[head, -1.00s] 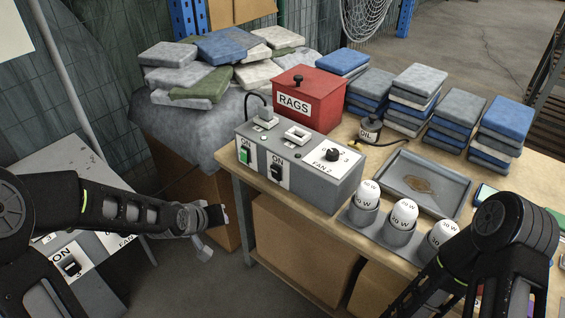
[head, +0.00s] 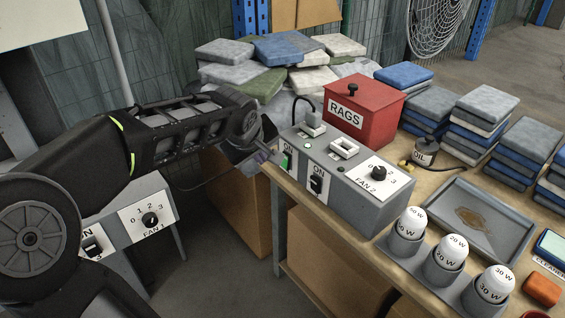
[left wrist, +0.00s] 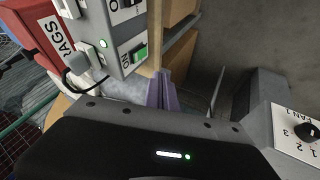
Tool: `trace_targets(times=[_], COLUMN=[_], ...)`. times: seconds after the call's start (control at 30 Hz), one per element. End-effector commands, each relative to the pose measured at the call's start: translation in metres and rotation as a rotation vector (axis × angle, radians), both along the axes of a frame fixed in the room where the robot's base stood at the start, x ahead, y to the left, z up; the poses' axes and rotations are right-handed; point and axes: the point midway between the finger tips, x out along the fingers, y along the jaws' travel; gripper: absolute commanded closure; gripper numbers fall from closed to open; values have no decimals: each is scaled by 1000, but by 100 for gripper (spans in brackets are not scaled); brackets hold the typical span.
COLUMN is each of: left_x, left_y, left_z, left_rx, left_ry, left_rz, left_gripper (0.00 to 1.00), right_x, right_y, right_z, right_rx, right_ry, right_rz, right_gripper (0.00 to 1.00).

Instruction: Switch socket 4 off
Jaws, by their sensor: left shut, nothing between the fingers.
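A grey control box (head: 360,200) stands on the bench with sockets on top and a FAN 2 knob (head: 378,173). The back-left socket holds a plug (head: 314,124) with a black cable; a small green lamp is lit beside it. The other socket (head: 344,148) is empty. Below the plugged socket is a green rocker switch (head: 286,161) labelled ON; it also shows in the left wrist view (left wrist: 140,53). A black rocker (head: 317,184) is to its right. No socket numbers are readable. My left gripper (head: 265,154) is shut and empty, just left of the green rocker, apparently not touching it.
A red RAGS box (head: 364,112) stands behind the control box. A FAN 1 panel (head: 147,216) is at lower left. Folded cloths are piled behind.

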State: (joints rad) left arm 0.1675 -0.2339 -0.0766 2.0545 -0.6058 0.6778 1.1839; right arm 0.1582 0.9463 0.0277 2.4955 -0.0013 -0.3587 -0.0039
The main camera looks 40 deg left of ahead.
Motion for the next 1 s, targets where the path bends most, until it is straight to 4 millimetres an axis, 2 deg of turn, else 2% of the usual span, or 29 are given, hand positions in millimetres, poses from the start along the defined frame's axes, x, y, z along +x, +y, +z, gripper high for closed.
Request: trace_targets(times=[0.27, 0.47, 0.83, 1.0], left_x=[3, 15, 53, 79], left_y=[1, 5, 22, 13], left_z=[-6, -26, -86, -87], left_rx=[-1, 0, -1, 1], left_ry=[1, 3, 4, 1], left_rz=[-2, -2, -2, -5], left_gripper=[100, 100, 100, 100], right_x=[0, 0, 0, 0], right_y=[0, 0, 0, 0], right_z=[-1, -3, -6, -3], right_rx=[0, 0, 0, 0], right_ry=[0, 0, 0, 0], right_rz=[-1, -1, -1, -1], right_gripper=[64, 64, 64, 64])
